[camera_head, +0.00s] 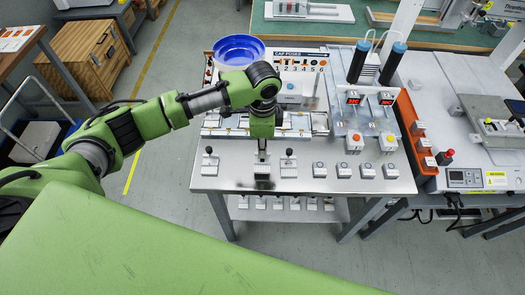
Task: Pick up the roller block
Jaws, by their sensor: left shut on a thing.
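My left arm comes in from the left, and its green wrist points down over the front part of the metal workbench. My left gripper (262,155) is shut on a small dark-grey block, which I take to be the roller block (262,172). The block is at the bench's front row, between two similar small fixtures with black knobs, one on the left (209,163) and one on the right (288,165). The wrist and fingers hide its upper part. I cannot tell whether it touches the bench top. My right gripper is not in view.
Several small grey blocks (343,170) stand right of the gripper.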

